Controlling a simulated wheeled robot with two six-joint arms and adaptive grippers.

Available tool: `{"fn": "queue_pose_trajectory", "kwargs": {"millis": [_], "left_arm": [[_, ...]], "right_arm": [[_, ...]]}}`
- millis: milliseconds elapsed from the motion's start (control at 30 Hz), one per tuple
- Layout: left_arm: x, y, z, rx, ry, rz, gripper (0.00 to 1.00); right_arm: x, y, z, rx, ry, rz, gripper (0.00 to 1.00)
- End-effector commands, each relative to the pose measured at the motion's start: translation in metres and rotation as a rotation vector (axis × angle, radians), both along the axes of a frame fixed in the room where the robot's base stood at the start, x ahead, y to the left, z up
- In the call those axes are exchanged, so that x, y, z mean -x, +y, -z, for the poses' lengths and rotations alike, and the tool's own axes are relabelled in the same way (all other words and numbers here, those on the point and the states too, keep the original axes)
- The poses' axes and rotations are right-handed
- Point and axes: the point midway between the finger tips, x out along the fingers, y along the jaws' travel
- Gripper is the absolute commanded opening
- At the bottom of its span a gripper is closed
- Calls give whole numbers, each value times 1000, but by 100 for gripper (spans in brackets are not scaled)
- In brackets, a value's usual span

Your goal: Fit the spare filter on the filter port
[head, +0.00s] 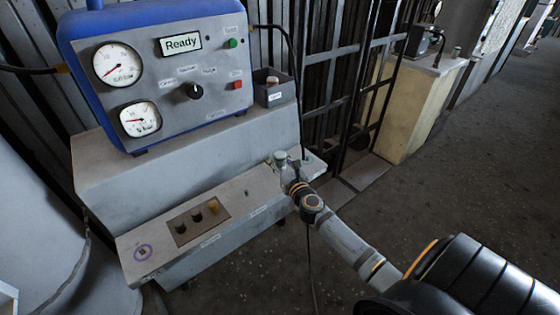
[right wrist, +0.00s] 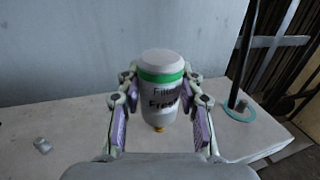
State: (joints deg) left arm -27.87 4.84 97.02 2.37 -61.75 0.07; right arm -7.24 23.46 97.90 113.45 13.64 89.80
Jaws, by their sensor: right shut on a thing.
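The filter, a white canister with a green band and lettering that reads "Filter" and "Fresh" (right wrist: 161,95), is upright between the purple-padded fingers of my right gripper (right wrist: 160,125). A dark post stands in a teal ring (right wrist: 240,110) to the right of the filter. I cannot tell which is the filter port. My left gripper is not in view.
A blue-cased panel (head: 160,70) with two gauges and a "Ready" display stands behind the bench (head: 235,205). A recessed plate with several fittings (head: 198,217) lies left of my right gripper. A small grey piece (right wrist: 42,146) lies on the bench. A grey bin (head: 273,90) stands beside the panel.

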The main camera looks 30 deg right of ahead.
Motion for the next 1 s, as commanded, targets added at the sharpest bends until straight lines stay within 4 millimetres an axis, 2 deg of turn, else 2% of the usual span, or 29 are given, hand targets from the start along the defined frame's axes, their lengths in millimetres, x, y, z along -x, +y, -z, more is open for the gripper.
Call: {"fn": "queue_pose_trajectory", "kwargs": {"millis": [1000], "left_arm": [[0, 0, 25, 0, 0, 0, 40]], "right_arm": [[0, 0, 27, 0, -1, 0, 0]]}}
